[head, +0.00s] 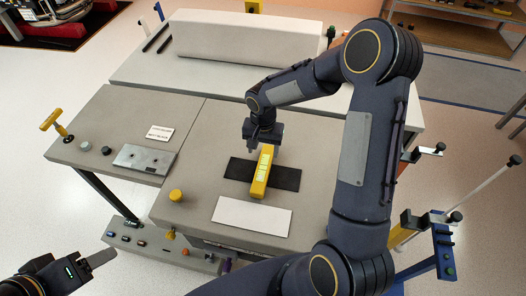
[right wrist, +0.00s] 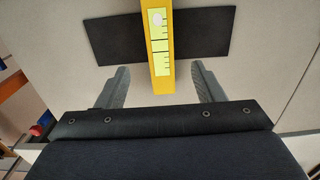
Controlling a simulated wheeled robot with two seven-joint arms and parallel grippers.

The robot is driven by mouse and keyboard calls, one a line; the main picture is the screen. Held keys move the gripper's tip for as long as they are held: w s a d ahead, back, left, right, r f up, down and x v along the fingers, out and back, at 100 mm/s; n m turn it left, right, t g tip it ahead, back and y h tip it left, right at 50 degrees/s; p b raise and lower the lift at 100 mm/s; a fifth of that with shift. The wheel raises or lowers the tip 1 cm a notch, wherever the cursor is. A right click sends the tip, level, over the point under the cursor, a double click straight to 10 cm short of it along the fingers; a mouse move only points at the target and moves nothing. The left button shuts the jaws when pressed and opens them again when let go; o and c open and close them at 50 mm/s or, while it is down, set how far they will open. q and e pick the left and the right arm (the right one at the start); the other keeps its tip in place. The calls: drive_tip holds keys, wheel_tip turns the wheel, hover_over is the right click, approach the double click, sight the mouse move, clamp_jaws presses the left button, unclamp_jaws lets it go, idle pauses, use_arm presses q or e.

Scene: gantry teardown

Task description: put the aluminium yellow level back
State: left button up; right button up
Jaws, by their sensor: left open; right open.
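The yellow level (head: 262,172) lies across a dark mat (head: 286,178) on the grey bench top. Its near end reaches past the mat toward a white sheet. My right gripper (head: 263,143) is over the level's far end, pointing down. In the right wrist view the level (right wrist: 161,60) runs between the two open fingers of the right gripper (right wrist: 161,88), with a gap on each side, and over the dark mat (right wrist: 115,40). My left gripper (head: 98,259) is at the lower left, open and empty, away from the bench top.
A white sheet (head: 252,215) and a yellow knob (head: 176,195) are near the bench's front. A long white block (head: 248,40) stands behind. A blue stand (head: 443,250) is at right.

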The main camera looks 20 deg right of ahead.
drive_tip(key=s+d+r+n+t+y, duration=0.1)
drive_tip(key=s+r, duration=0.4)
drive_tip(key=r, duration=0.2)
drive_tip(key=s+d+r+n+t, duration=0.1)
drive_tip(key=s+r, duration=0.3)
drive_tip(key=r, duration=0.3)
drive_tip(key=s+a+r+n+t+y, duration=0.1)
drive_tip(key=s+a+r+n, duration=0.1)
drive_tip(key=s, duration=0.5)
drive_tip(key=s+a+r+n+t+y, duration=0.1)
drive_tip(key=s+a+r+t, duration=0.1)
drive_tip(key=s, duration=0.5)
drive_tip(key=shift+s+r+n+t+y, duration=0.2)
drive_tip(key=shift+r+n+t+y, duration=0.1)
drive_tip(key=shift+r+n+y, duration=0.15)
wheel_tip(320, 180, down, 3)
drive_tip(key=b, duration=0.3)
drive_tip(key=shift+f, duration=0.1)
